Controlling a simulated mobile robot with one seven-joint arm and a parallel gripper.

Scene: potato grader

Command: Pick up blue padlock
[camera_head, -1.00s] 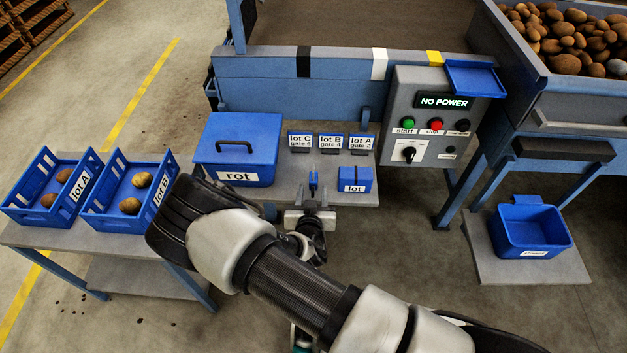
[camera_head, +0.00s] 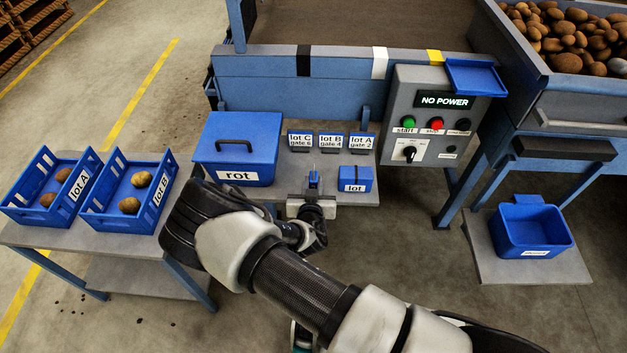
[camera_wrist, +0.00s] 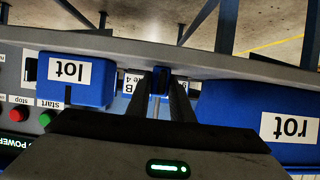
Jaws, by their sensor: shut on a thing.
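The blue padlock (camera_head: 313,178) shows as a small blue piece at my fingertips, over the front part of the grey shelf between the rot bin and the blue lot box. My gripper (camera_head: 313,184) is shut on it. In the wrist view the padlock (camera_wrist: 158,83) is a dark blue patch between the two dark fingers (camera_wrist: 161,80), which hide most of it. I cannot tell whether it touches the shelf.
The blue rot bin (camera_head: 236,135) stands left of my gripper and the lot box (camera_head: 356,180) close on its right. Several lot cards (camera_head: 331,141) stand behind. The control panel (camera_head: 430,135) reads NO POWER. Potato crates (camera_head: 125,212) stand at the left.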

